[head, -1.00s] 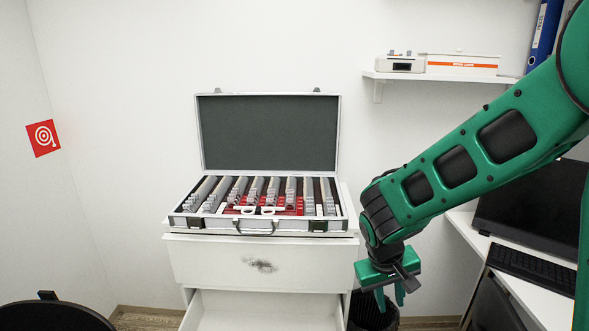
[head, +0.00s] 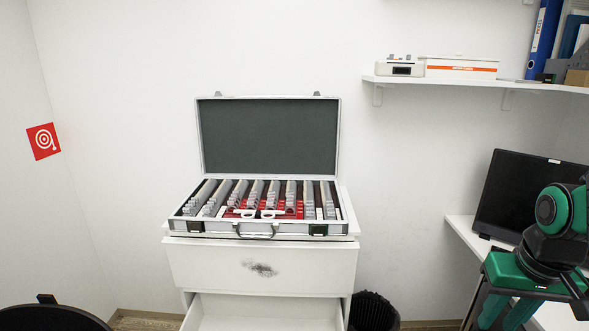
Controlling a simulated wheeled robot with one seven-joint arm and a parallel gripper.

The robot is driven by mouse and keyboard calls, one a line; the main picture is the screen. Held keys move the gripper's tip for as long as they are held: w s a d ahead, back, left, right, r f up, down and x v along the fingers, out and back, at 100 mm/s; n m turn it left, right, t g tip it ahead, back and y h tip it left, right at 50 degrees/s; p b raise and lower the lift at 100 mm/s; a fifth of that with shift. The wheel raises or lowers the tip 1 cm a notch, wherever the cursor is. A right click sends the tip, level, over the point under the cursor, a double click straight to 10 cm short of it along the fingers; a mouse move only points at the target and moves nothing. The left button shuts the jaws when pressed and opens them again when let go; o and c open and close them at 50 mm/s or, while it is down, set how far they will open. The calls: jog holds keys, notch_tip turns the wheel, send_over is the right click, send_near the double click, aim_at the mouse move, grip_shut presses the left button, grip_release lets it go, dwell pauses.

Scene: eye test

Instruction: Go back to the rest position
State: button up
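My gripper (head: 502,312) is at the lower right in the head view, pointing down, in front of the white desk. Its green fingers stand apart with nothing seen between them; their tips run close to or past the bottom edge of the picture. Only the end of my arm shows, at the right edge. The open lens case (head: 268,134) stands on the white drawer cabinet (head: 200,262), well to the left of my gripper, with rows of lenses and a white trial frame (head: 268,214) in it.
The cabinet's lower drawer (head: 240,312) is pulled out. A dark bin (head: 373,312) stands beside it. A monitor (head: 515,190) is on the desk (head: 462,228) near my arm. A wall shelf (head: 450,82) is above. A dark round seat (head: 50,318) is at lower left.

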jog(key=s+d+m+g, duration=0.2)
jog(key=s+d+m, duration=0.1)
jog(key=s, duration=0.6)
jog(key=shift+s+d+f+g+y, duration=0.3)
jog(key=shift+d+f+y, duration=0.1)
jog(key=shift+d, duration=0.1)
jog(key=shift+w+f, duration=0.2)
jog(key=shift+w, duration=0.45)
jog(key=shift+o, duration=0.7)
